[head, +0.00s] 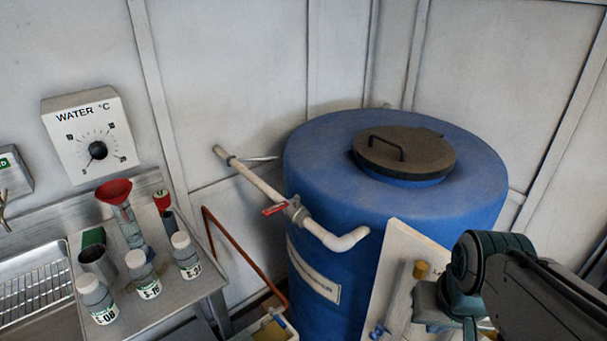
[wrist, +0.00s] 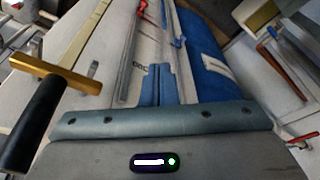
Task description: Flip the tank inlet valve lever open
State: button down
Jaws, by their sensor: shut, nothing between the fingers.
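The tank inlet valve sits on a white pipe (head: 262,185) that runs to the upper left side of the blue tank (head: 330,150). Its red lever (head: 273,209) lies to the left of the valve body, slanting across the pipe. My gripper (wrist: 157,70) is shut and empty, with its two fingers together in the wrist view. In the head view my arm is at the lower right, in front of the tank, well to the right of the lever. A small red handle (wrist: 302,138) shows at the right edge of the wrist view; I cannot tell whether it is this lever.
A white panel (head: 398,268) stands before the tank, near my arm. A steel bench (head: 190,300) with bottles is at left. The space left of the tank holds an orange pipe (head: 240,255).

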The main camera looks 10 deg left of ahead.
jog(key=shift+s+a+r, duration=0.1)
jog(key=shift+s+a, duration=0.05)
jog(key=shift+s, duration=0.05)
jog(key=w+a+r+n+y+p, duration=0.1)
jog(key=w+a+r+n+p, duration=0.2)
jog(key=w+a+r, duration=0.35)
jog(key=w+a+r+n+p, duration=0.25)
jog(key=w+a, duration=0.45)
jog(key=w, duration=0.4)
jog(key=w+a+r+n+y+p, duration=0.1)
jog(key=w+a, duration=0.3)
jog(key=a, duration=0.6)
jog(key=w+a+n+y+p, duration=0.1)
jog(key=w+a+n+p, duration=0.1)
jog(key=a, duration=0.9)
jog(key=w+n, duration=0.1)
jog(key=w, duration=0.1)
jog(key=shift+w+r+n+p, duration=0.3)
jog(key=shift+w+r+n, duration=0.05)
jog(key=shift+w+r, duration=0.05)
